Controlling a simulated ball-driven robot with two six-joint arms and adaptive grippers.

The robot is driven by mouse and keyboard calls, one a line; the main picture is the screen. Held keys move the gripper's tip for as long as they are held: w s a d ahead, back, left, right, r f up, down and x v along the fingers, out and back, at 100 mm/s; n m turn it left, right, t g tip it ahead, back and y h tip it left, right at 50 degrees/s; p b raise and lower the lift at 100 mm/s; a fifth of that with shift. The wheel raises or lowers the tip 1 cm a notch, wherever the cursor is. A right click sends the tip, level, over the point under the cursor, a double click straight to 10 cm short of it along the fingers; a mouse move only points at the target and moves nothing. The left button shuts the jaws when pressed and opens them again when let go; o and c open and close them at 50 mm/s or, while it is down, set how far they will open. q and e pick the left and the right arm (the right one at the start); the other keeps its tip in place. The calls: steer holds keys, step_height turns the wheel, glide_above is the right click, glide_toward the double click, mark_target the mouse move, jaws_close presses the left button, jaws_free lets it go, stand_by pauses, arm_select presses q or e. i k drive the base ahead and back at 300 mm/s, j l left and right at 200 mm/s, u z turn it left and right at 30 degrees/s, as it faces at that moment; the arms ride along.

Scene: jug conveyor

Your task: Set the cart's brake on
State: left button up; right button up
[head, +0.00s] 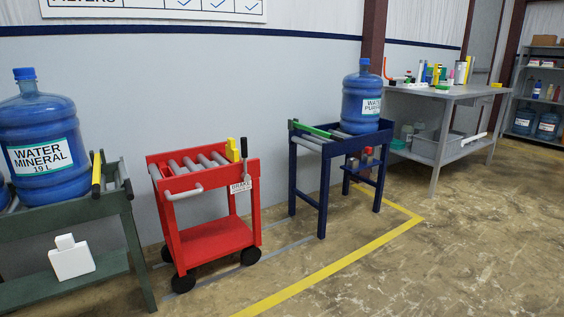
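The red cart (215,238) stands on the floor near the wall, between a green roller stand and a blue roller stand. It has grey rollers (196,164) on top, a light-coloured handle (184,194) at its front left and dark wheels. At its right end a dark-topped lever (245,158) stands roughly upright above a white label (240,187) that reads "BRAKE"; its smaller text is too small to read. A yellow piece (232,150) stands beside the lever. The cart top holds no jug. Neither of my grippers is in view.
The green stand (122,222) at left holds a "WATER MINERAL" jug (43,143). The blue stand (324,180) holds another jug (361,98). A yellow floor line (330,270) runs before the cart. A cluttered grey workbench (450,95) stands at back right. The floor at front right is clear.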

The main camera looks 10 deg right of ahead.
mark_target(246, 177)
steer(key=i+l+z, duration=0.1)
steer(key=i+l, duration=2)
steer(key=l, duration=0.1)
